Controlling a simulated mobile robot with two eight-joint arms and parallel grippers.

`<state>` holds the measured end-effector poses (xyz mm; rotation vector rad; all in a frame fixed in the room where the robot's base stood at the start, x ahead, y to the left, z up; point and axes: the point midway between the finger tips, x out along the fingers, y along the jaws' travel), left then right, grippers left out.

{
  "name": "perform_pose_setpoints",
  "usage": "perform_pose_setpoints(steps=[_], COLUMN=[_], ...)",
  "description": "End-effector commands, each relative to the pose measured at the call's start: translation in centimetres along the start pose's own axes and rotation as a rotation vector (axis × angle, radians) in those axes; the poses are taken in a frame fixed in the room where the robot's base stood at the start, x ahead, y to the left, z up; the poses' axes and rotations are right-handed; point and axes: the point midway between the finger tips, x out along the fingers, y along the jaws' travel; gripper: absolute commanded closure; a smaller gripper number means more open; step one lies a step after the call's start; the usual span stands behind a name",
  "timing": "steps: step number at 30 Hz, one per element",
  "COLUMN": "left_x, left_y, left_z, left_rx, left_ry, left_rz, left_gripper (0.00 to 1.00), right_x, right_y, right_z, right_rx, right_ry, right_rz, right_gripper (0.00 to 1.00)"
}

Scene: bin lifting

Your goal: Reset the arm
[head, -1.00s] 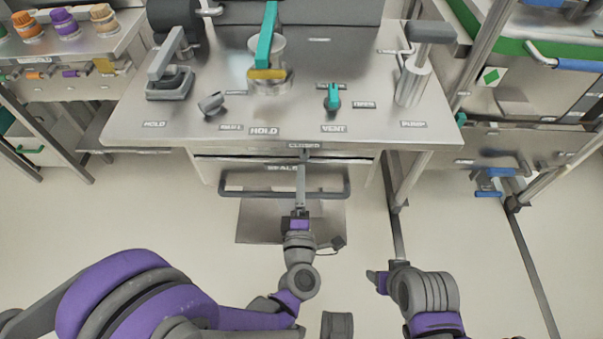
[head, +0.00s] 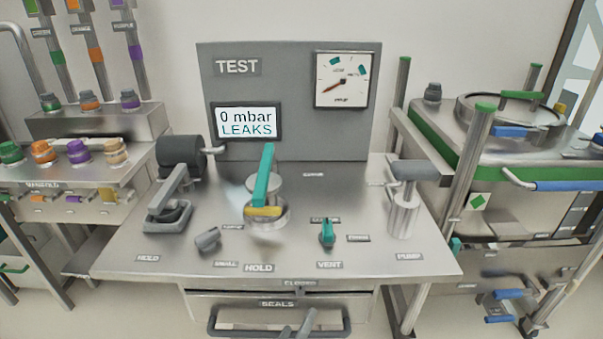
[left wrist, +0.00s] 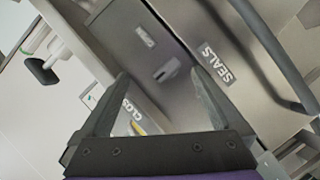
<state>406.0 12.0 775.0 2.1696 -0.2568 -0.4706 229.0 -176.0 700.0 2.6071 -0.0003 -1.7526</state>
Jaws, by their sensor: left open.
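My left gripper (head: 297,321) shows at the bottom edge of the head view, in front of the seals drawer (head: 330,302). In the left wrist view its two fingers (left wrist: 160,90) are spread wide, with nothing held between them. Beyond the fingers are the drawer front with its SEALS label (left wrist: 215,64), a small grey latch-like part (left wrist: 167,71) and a label partly hidden by a finger. I cannot tell whether a fingertip touches anything. My right gripper is out of the head view now.
The steel test bench (head: 150,245) carries a grey lever clamp (head: 168,210), a teal lever (head: 264,175), a teal vent knob (head: 327,233) and a pump (head: 404,205). The screen (head: 247,123) reads 0 mbar LEAKS. A green-edged cart (head: 450,165) stands right, a rack of caps (head: 75,152) left.

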Motion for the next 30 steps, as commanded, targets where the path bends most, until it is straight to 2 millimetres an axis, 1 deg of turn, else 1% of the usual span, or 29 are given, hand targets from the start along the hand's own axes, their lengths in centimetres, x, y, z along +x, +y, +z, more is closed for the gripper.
perform_pose_setpoints(steps=[1,2,3,5,6,8,9,11,12,14,15,17,18,19,26,30], left_x=[-1.3,-2.1,-3.3,-5.3,-6.7,-8.9,-10.4,-12.7,-14.2,-16.5,-18.0,-20.3,-20.8,-21.0,-22.7,-23.6], left_y=[-1.3,-2.1,-3.4,-5.5,-6.8,-8.7,-9.8,-11.5,-12.5,-13.8,-14.6,-15.7,-14.5,-13.5,-8.1,-4.2], left_z=[-0.2,-0.1,0.1,0.2,0.2,0.2,0.2,0.1,0.0,-0.2,-0.3,-0.5,-1.3,-1.8,-5.3,-8.1], left_rx=[0.096,0.157,0.231,0.328,0.384,0.453,0.493,0.543,0.570,0.606,0.625,0.649,0.654,0.654,0.660,0.664], left_ry=[-0.064,-0.111,-0.173,-0.261,-0.315,-0.392,-0.439,-0.506,-0.548,-0.608,-0.646,-0.701,-0.702,-0.696,-0.672,-0.657], left_rz=[-0.058,-0.095,-0.148,-0.230,-0.283,-0.361,-0.411,-0.485,-0.532,-0.600,-0.645,-0.710,-0.709,-0.703,-0.691,-0.684], left_gripper=[0.00,0.00,0.00,0.00,0.00,0.00,0.00,0.00,0.00,0.00,0.00,0.00,0.00,0.00,0.00,0.00], right_x=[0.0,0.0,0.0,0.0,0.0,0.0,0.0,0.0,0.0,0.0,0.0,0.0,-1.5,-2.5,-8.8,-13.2], right_y=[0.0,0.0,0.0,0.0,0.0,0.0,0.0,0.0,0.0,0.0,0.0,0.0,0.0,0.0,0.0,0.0], right_z=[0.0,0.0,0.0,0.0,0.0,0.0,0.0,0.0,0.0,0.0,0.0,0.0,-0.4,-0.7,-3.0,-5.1], right_rx=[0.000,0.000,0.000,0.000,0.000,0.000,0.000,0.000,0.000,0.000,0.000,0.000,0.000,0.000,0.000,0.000], right_ry=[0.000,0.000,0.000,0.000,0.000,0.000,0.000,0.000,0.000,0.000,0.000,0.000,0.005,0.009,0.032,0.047], right_rz=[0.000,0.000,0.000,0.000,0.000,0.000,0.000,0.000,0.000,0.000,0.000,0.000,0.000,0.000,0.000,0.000], right_gripper=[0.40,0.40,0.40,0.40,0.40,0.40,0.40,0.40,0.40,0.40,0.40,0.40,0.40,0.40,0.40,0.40])
